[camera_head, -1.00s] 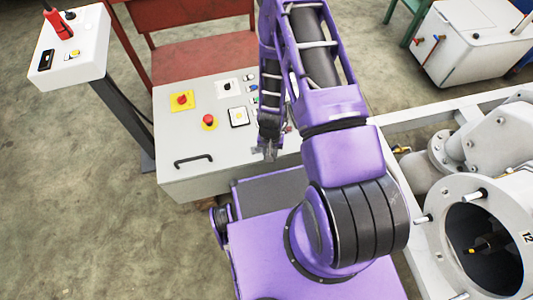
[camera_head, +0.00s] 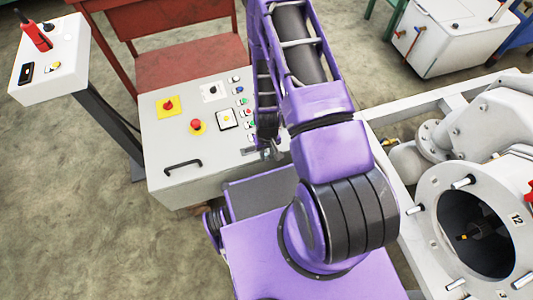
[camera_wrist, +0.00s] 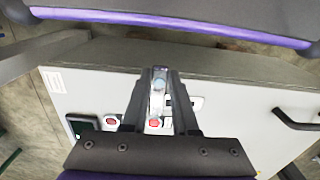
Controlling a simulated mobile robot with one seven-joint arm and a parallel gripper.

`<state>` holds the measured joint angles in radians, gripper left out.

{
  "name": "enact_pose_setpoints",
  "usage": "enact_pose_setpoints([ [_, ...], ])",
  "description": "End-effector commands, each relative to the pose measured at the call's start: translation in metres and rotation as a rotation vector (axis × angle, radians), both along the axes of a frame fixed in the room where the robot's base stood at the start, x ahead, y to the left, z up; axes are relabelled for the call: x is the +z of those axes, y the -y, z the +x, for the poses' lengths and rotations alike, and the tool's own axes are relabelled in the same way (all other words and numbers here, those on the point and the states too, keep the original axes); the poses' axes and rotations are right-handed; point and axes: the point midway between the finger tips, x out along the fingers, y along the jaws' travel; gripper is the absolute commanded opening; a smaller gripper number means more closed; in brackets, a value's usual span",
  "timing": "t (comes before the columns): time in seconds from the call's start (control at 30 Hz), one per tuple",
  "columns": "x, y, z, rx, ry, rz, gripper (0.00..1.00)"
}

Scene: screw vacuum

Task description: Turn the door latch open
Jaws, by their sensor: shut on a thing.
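My gripper (camera_wrist: 158,78) shows in the wrist view with its two dark fingers close together on a small metallic, bluish-grey piece (camera_wrist: 158,88), which looks like the door latch. The fingers cover much of it, so I cannot tell how far it is turned. The piece lies over the pale face of a control box (camera_wrist: 220,115). In the head view, my gripper is mostly hidden beside my purple arm, near the right edge of the grey control box (camera_head: 225,160).
The box carries red buttons (camera_head: 196,125), small coloured buttons and a black handle (camera_head: 183,166). A white post-mounted box (camera_head: 50,70) stands left. A red bench (camera_head: 190,62) is behind. White machinery with a round flanged opening (camera_head: 480,235) stands right. Open floor lies left.

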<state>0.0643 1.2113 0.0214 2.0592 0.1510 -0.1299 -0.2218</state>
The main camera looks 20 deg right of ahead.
Motion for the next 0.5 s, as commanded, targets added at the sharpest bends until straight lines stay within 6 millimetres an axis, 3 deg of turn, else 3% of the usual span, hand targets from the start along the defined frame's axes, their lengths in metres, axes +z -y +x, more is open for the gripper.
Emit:
enact_pose_setpoints([
  [0.2,-0.0004,0.0012,0.0009,0.002,0.002,-0.002,0.0],
  [0.23,-0.0004,0.0013,0.0009,0.002,0.002,-0.002,0.33],
  [0.37,-0.0003,0.001,0.0007,0.001,0.002,-0.002,0.56],
  [0.5,-0.0002,0.0006,0.0004,0.0,0.001,-0.001,0.57],
])
